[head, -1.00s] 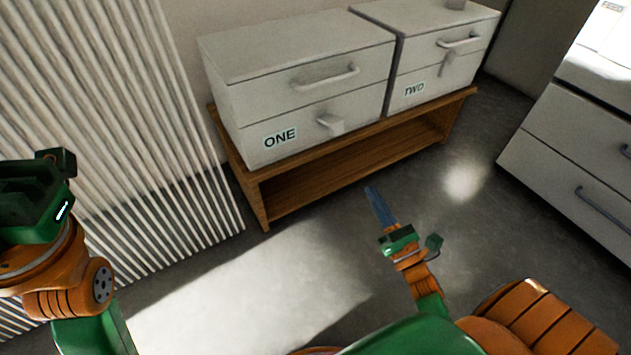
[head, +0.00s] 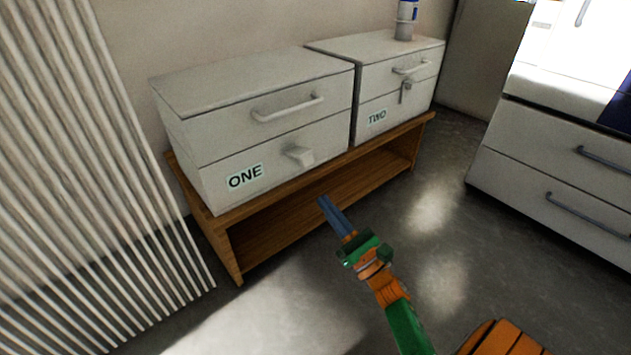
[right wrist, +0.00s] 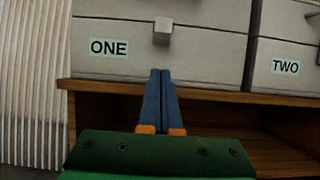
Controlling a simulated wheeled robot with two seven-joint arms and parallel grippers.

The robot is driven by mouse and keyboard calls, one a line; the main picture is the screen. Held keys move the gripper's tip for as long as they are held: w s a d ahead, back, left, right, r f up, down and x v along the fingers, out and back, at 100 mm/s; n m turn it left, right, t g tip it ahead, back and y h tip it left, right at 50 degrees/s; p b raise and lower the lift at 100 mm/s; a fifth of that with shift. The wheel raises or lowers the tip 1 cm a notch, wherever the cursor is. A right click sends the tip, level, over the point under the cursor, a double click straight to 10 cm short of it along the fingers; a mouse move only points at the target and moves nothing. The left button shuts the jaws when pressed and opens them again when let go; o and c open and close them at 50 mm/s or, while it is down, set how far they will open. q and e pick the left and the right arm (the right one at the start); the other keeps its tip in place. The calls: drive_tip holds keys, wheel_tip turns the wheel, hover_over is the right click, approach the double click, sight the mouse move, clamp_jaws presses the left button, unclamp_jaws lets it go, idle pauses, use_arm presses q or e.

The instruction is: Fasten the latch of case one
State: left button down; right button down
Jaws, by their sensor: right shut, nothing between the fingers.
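Case one (head: 200,150) is a pale grey box labelled ONE, standing with its lid down on a wooden bench. A bar handle (head: 288,108) is on its upper part. Its latch (head: 298,156) is a small light block on the front below the lid seam; it also shows in the right wrist view (right wrist: 163,31). I cannot tell from its look whether it is fastened. My right gripper (head: 322,202) is shut and empty, in front of the bench and below the latch, apart from the case. In the right wrist view its blue fingers (right wrist: 161,75) point at the case's lower front. My left gripper is out of view.
Case two (head: 395,85) stands right of case one, with a small latch (head: 406,90) and a bottle (head: 405,20) on its lid. The wooden bench (head: 236,262) has an open shelf. A ribbed panel (head: 90,170) is at left, white drawers (head: 550,180) at right.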

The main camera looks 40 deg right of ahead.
sight(299, 157)
drive_tip(key=w+r, duration=0.4)
drive_tip(key=r, duration=0.1)
drive_tip(key=shift+a, duration=0.15)
